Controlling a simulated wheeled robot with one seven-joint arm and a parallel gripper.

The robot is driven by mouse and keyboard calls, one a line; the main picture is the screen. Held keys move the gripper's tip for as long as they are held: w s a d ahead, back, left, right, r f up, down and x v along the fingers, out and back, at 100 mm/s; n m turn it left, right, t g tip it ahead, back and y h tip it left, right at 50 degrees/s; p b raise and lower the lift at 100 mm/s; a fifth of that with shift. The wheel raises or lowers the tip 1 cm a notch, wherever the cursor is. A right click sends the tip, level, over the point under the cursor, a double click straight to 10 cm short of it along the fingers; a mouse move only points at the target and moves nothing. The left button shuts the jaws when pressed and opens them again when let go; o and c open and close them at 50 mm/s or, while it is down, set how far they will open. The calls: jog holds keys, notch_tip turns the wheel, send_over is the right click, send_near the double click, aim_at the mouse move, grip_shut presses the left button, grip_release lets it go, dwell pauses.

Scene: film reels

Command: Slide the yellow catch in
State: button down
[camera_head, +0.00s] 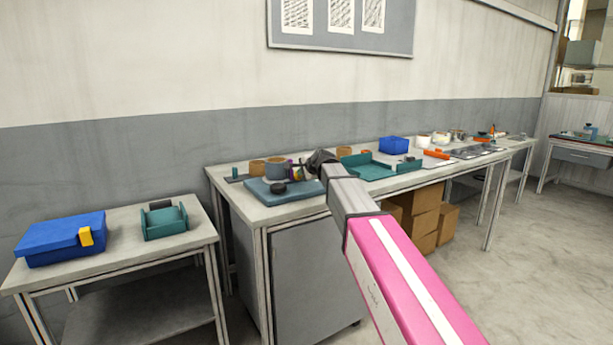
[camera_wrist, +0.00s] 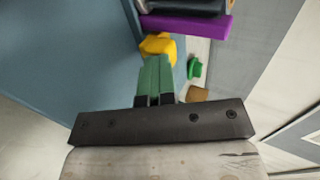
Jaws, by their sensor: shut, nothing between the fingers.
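In the wrist view, a yellow piece (camera_wrist: 158,45) lies just beyond my fingertips, beside a blue-grey surface (camera_wrist: 60,60). I cannot tell whether it touches the fingers. My gripper (camera_wrist: 155,60) is shut and empty, its green fingers together. In the head view my arm reaches over the middle bench, and its fingertips are hidden near the blue-grey flat case (camera_head: 272,196).
A purple bar (camera_wrist: 185,25) crosses above the yellow piece, with a small green piece (camera_wrist: 194,68) to its right. A black round knob (camera_head: 278,188) stands on the flat case. A teal tray (camera_head: 165,220) is on the left table. Brown rolls (camera_head: 274,168) stand behind the case.

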jog(key=shift+w+a, duration=0.15)
jog(key=s+d, duration=0.2)
jog(key=s, duration=0.1)
jog(key=shift+s+d, duration=0.15)
jog(key=shift+s, duration=0.15)
jog(key=v, duration=1)
jog(key=s+d+f+n+g+h, duration=0.1)
jog(key=s+d+f+n+g, duration=0.2)
jog(key=f, duration=0.5)
jog(key=s+d+f+n+h, duration=0.15)
jog(key=s+d+f, duration=0.25)
jog(key=f, duration=0.4)
jog(key=s+d+f+n+g+h, duration=0.1)
jog(key=s+d+f+g, duration=0.2)
jog(key=f, duration=0.6)
jog(key=s+d+f+n+g+h, duration=0.1)
jog(key=s+d+f, duration=0.3)
jog(key=s+f, duration=0.4)
jog(key=s+d+f+n+g+h, duration=0.2)
jog(key=s+d+f+n+g, duration=0.1)
jog(key=s+f, duration=0.5)
jog(key=shift+s+d+n, duration=0.75)
jog(key=shift+d+n, duration=0.1)
jog(key=shift+d, duration=0.3)
